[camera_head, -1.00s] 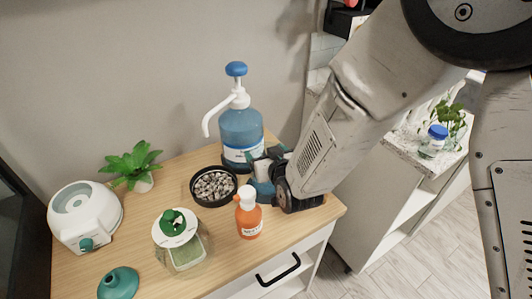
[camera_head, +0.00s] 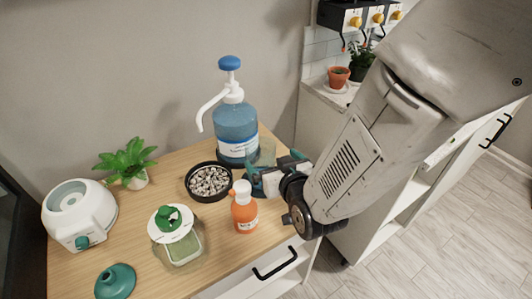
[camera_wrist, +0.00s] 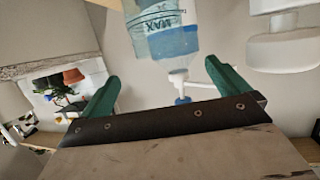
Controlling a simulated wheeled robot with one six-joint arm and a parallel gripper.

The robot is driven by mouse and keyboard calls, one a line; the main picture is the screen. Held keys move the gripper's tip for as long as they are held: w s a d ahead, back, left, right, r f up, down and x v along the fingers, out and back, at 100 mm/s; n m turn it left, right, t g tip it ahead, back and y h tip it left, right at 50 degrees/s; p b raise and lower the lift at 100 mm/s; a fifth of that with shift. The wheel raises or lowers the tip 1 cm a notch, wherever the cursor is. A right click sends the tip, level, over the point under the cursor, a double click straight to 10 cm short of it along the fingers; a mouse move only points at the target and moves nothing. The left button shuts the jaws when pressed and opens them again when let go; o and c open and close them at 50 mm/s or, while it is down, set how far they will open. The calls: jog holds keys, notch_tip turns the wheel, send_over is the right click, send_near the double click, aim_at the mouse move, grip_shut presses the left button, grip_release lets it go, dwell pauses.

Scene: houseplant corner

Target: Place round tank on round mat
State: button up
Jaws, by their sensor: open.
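My gripper (camera_head: 274,168) is open, its green fingers apart, above the right side of the wooden table. A clear, faintly greenish vessel (camera_head: 264,152), perhaps the round tank, shows behind the fingers, beside the blue pump bottle (camera_head: 236,125). Its shape is mostly hidden. The wrist view looks upside down; nothing is clamped between the fingers (camera_wrist: 162,72) there. Clear plastic marked "MAX" (camera_wrist: 158,18) shows beyond them, overlapping blue liquid. I cannot make out a round mat in either view.
A round black tray of pebbles (camera_head: 192,189), a lidded jar (camera_head: 177,250), a white appliance (camera_head: 78,215), a green dome (camera_head: 115,281) and a plant (camera_head: 126,160) stand further left.

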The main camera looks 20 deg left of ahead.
jog(key=shift+v, duration=1.25)
jog(key=w+d+r+m+g+h, duration=0.1)
jog(key=d+r+m+g+h, duration=0.3)
jog(key=d, duration=0.7)
jog(key=d+r+g+h, duration=0.15)
jog(key=d+r, duration=0.35)
jog(key=d, duration=0.6)
jog(key=s+d+r+m+g+h, duration=0.1)
jog(key=s+d+r+g, duration=0.1)
jog(key=s+d, duration=0.6)
jog(key=s+d+r+m+g+h, duration=0.2)
jog(key=s+d+r+g, duration=0.1)
jog(key=s+d, duration=0.4)
jog(key=s+r, duration=0.1)
jog(key=s, duration=0.2)
jog(key=shift+s+d+r+m, duration=0.2)
jog(key=shift+d+r+m, duration=0.1)
jog(key=shift+d+r, duration=0.1)
